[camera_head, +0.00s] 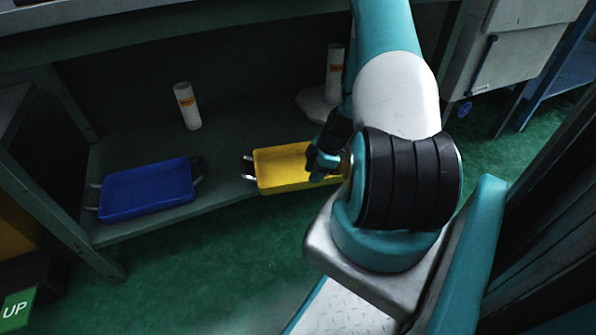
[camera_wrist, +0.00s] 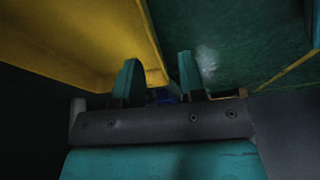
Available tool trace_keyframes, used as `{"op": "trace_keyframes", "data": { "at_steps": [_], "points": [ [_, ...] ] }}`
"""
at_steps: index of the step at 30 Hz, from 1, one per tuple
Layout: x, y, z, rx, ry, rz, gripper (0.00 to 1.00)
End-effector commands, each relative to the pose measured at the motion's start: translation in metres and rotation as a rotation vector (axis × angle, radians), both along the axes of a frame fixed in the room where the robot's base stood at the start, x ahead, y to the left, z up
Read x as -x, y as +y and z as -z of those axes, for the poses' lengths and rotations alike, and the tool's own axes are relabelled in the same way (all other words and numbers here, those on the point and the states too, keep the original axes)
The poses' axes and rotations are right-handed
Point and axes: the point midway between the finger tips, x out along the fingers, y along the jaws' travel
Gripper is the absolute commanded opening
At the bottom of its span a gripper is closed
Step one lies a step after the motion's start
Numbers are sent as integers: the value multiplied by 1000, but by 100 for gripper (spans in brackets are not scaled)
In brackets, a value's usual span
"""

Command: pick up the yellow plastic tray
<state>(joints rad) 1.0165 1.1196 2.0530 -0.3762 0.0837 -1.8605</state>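The yellow plastic tray (camera_head: 280,168) lies on the low shelf, its left handle (camera_head: 249,167) sticking out toward the blue tray. My gripper (camera_head: 322,160) is at the tray's right end and hides that end and any handle there. In the wrist view the yellow tray (camera_wrist: 80,38) fills the upper left. The two fingers of my gripper (camera_wrist: 159,78) stand apart with a gap between them. The left finger overlaps the tray's edge in the picture; the right finger is to the right of it. I cannot tell whether either finger touches the tray.
A blue tray (camera_head: 148,189) lies to the left on the same shelf (camera_head: 225,195). Green floor (camera_head: 230,265) in front is clear.

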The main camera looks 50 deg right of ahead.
Motion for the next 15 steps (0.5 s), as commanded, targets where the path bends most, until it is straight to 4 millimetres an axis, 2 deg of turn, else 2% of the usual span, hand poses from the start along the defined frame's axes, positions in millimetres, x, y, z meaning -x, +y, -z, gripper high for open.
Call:
{"op": "trace_keyframes", "data": {
  "at_steps": [5,12,15],
  "points": [
    [-6,4,13,0,0,-1,37],
    [-21,15,45,0,0,-1,37],
    [-22,16,47,-1,1,0,37]
  ]
}}
